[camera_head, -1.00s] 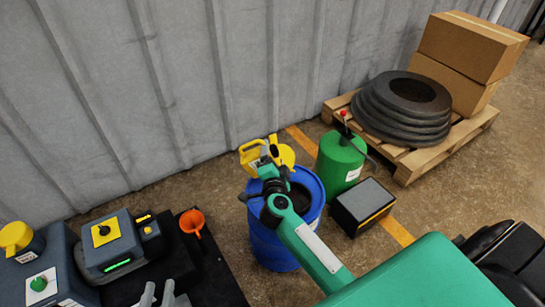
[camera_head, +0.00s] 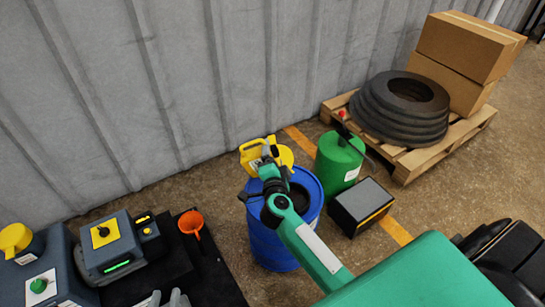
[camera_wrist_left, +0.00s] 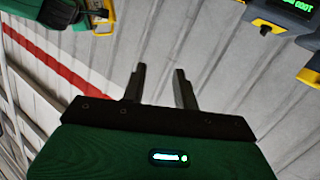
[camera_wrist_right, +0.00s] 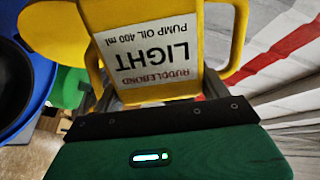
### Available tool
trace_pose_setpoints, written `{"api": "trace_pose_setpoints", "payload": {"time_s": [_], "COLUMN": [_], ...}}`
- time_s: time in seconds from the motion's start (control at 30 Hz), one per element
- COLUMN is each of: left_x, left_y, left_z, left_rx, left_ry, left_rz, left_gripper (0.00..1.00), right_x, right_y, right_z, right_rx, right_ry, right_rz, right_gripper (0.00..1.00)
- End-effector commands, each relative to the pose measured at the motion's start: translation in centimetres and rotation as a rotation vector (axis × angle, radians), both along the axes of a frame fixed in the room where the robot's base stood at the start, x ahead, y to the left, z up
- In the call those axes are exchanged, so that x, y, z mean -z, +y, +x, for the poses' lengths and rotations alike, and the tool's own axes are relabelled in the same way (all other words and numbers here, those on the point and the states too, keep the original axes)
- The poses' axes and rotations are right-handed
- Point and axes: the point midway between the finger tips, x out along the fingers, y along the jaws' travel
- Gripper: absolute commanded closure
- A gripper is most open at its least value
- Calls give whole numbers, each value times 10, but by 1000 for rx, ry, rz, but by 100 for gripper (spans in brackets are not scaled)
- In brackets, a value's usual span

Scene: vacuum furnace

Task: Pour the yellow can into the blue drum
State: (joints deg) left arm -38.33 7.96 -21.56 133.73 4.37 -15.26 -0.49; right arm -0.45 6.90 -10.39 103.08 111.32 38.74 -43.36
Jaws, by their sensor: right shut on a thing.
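The yellow can (camera_head: 282,154) is in my right gripper (camera_head: 264,163), at the far rim of the blue drum (camera_head: 270,245). In the right wrist view the yellow can (camera_wrist_right: 160,50) fills the middle, its white label upside down. The blue drum (camera_wrist_right: 40,95) with a dark opening shows at the left edge there. My forearm hides part of the drum top in the head view, and I cannot tell the can's exact tilt or whether anything flows. My left gripper (camera_head: 165,300) is at the bottom edge; its fingers (camera_wrist_left: 160,85) are apart and empty.
A green canister (camera_head: 338,165) and a dark box (camera_head: 362,205) stand right of the drum. An orange funnel (camera_head: 192,223) and a yellow-topped device (camera_head: 108,235) are at the left. A pallet (camera_head: 410,165) holds black rings (camera_head: 405,105) and cartons (camera_head: 465,50). A grey wall runs behind.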

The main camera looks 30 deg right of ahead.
Motion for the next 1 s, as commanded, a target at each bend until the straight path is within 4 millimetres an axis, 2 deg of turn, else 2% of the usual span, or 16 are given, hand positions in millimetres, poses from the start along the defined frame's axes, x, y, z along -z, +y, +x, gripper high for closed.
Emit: {"api": "trace_pose_setpoints", "payload": {"time_s": [1.0], "left_x": [17], "left_y": [-3], "left_z": [-12], "left_rx": [21], "left_ry": [104], "left_rz": [31], "left_gripper": [70], "right_x": [-6], "right_y": [-5], "right_z": [-2], "right_rx": [0], "right_ry": [-29], "right_rz": [59], "right_gripper": [52]}}
